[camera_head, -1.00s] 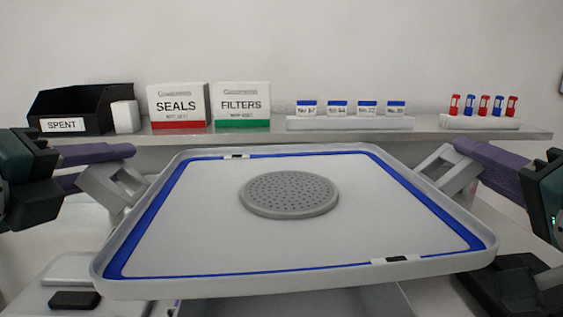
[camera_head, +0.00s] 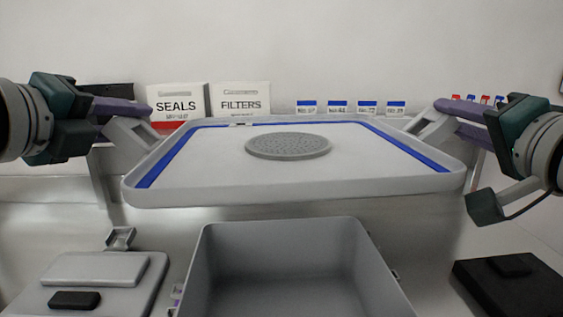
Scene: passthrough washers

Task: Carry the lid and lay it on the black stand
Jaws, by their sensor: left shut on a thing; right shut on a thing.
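The lid (camera_head: 295,190) is a wide pale grey tray-like panel with a blue strip around its upper face and a round perforated grey disc (camera_head: 287,146) in its middle. It is held up in the air, roughly level. My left gripper (camera_head: 143,112) is shut on the lid's left handle (camera_head: 132,136). My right gripper (camera_head: 440,110) is shut on the lid's right handle (camera_head: 428,130). The black stand (camera_head: 500,285) is low at the right, below and apart from the lid, partly cut off by the picture's edge.
An open grey box (camera_head: 285,235) stands below the lid. A grey unit (camera_head: 95,270) with a small black block (camera_head: 75,300) is at the lower left. On the back shelf are the SEALS box (camera_head: 176,103), the FILTERS box (camera_head: 240,99) and blue-topped containers (camera_head: 337,107).

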